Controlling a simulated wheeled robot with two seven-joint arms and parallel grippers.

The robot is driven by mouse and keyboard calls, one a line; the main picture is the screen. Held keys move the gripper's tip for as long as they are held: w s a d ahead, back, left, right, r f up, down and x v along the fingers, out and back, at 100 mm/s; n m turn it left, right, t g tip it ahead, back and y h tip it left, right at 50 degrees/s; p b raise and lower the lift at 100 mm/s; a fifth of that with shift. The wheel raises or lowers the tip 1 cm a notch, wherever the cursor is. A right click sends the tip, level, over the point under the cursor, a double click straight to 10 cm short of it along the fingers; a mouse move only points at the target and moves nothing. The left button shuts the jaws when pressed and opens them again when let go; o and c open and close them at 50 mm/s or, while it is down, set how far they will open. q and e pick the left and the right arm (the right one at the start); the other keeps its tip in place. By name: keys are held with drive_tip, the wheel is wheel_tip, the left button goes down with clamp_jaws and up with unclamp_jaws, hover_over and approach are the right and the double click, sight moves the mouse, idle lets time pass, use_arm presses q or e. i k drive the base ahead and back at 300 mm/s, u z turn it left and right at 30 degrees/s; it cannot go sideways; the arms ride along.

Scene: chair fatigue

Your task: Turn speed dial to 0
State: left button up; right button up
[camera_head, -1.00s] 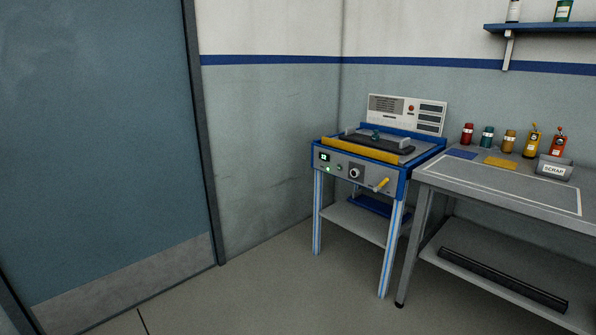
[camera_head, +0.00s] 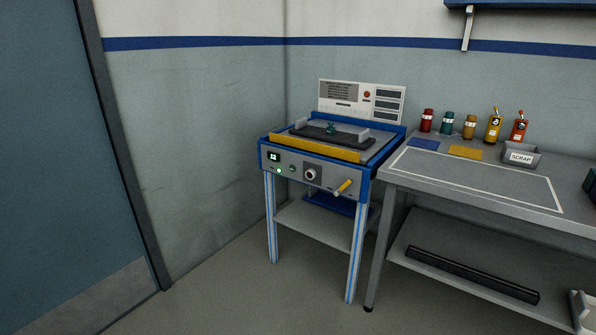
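The speed dial (camera_head: 312,174) is a small round light knob on a dark plate, on the front panel of the blue and grey test machine (camera_head: 265,152). The dial's setting is too small to read. A small display (camera_head: 274,156) and a lit green light (camera_head: 279,171) are left of the dial. A yellow-handled lever (camera_head: 344,187) sticks out to its right. A yellow bar (camera_head: 315,148) runs along the front of the machine's top. Neither of my grippers is in view.
A grey workbench (camera_head: 480,188) stands right of the machine, with several bottles, a scrap bin (camera_head: 520,156) and blue and yellow mats. A dark bar (camera_head: 470,275) lies on its lower shelf. A blue-grey door (camera_head: 45,180) is at left. The floor (camera_head: 230,300) before the machine is clear.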

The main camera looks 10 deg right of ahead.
sight(310, 174)
drive_tip(key=z, duration=0.65)
drive_tip(key=i, duration=0.8)
drive_tip(key=z, duration=0.85)
